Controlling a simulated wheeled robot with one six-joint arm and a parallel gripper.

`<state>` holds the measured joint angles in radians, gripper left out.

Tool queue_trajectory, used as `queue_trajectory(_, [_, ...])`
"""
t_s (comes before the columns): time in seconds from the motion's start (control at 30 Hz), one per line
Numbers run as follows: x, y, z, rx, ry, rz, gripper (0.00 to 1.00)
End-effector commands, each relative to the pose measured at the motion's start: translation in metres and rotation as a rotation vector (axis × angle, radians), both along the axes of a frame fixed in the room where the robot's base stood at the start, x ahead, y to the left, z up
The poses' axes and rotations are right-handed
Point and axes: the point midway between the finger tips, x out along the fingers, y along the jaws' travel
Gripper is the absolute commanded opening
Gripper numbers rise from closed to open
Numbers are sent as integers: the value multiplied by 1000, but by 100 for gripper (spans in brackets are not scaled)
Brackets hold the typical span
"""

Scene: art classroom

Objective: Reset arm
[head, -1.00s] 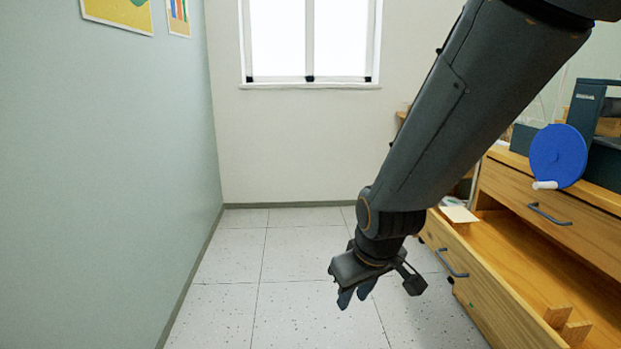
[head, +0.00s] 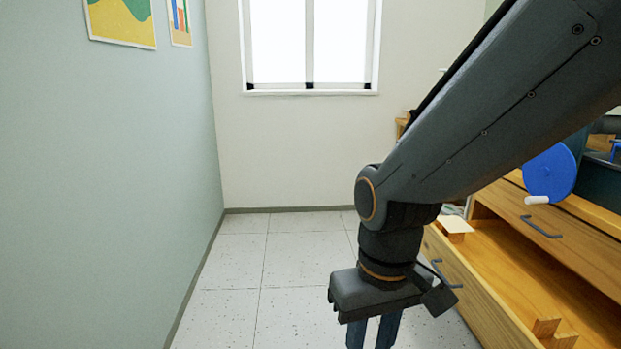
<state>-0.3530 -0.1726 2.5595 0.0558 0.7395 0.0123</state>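My gripper (head: 373,334) hangs below my arm in the lower middle of the head view, pointing down over the tiled floor. Its two dark blue fingers stand a little apart, with a narrow gap between them. Nothing shows between the fingers, though their tips reach the bottom edge of the picture. The gripper is to the left of the open wooden drawer and apart from it. My arm crosses the upper right and hides part of the cabinet.
A wooden cabinet (head: 585,222) stands at right, its lower drawer (head: 487,300) pulled out with wooden blocks (head: 548,328) inside. A blue crank wheel (head: 550,172) overhangs the cabinet top. The floor (head: 240,265) between is clear.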

Motion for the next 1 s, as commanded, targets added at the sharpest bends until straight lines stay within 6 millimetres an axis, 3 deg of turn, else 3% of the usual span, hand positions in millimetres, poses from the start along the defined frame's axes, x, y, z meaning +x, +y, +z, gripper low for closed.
queue_trajectory(0.03, [-2, -6, 13, -2, 2, -19, 28])
queue_trajectory(0.6, [-8, -83, 107, -29, 7, -247, 28])
queue_trajectory(0.8, [-12, -101, 124, -34, 9, -296, 28])
queue_trajectory(1.0, [-12, -107, 126, -36, 10, -308, 28])
